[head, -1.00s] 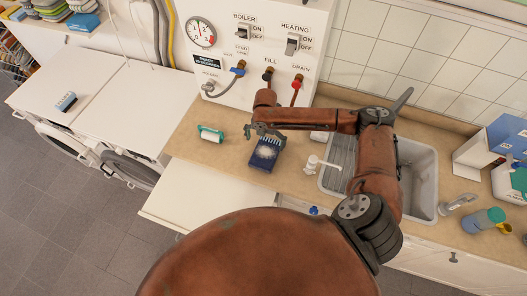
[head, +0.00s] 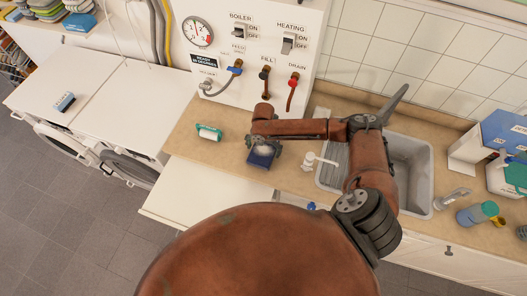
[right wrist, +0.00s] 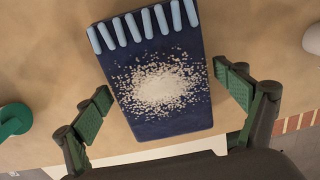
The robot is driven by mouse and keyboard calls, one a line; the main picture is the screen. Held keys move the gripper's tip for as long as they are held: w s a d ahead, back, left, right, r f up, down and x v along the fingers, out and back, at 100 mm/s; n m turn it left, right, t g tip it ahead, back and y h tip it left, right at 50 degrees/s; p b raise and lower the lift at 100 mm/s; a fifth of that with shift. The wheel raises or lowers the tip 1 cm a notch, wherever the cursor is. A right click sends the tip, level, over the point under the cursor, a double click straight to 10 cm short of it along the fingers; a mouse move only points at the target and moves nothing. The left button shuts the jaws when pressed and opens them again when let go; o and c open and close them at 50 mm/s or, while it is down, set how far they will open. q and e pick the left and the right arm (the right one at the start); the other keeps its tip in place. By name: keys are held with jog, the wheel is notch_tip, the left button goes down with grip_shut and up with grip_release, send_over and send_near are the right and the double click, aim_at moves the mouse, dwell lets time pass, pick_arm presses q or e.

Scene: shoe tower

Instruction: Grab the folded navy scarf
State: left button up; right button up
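The folded navy scarf (right wrist: 165,118) lies flat on the tan counter, with a pale blue fringe along its far end and a patch of white granules on its middle. In the head view only the near part of the scarf (head: 260,160) shows under my right gripper (head: 264,142). In the right wrist view my right gripper (right wrist: 160,92) is open, with one green-padded finger on each side of the scarf. The fingers look apart from its edges. My left gripper is not in view.
A green and white item (head: 208,132) lies left of the scarf. A white dispenser-like item (head: 322,161) stands to the right, beside the sink (head: 413,172). The boiler panel (head: 250,62) with valves rises behind. The counter's front edge is close to the scarf.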

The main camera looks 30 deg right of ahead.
jog(key=c, duration=1.1)
jog(key=shift+c, duration=0.3)
jog(key=shift+r, duration=0.1)
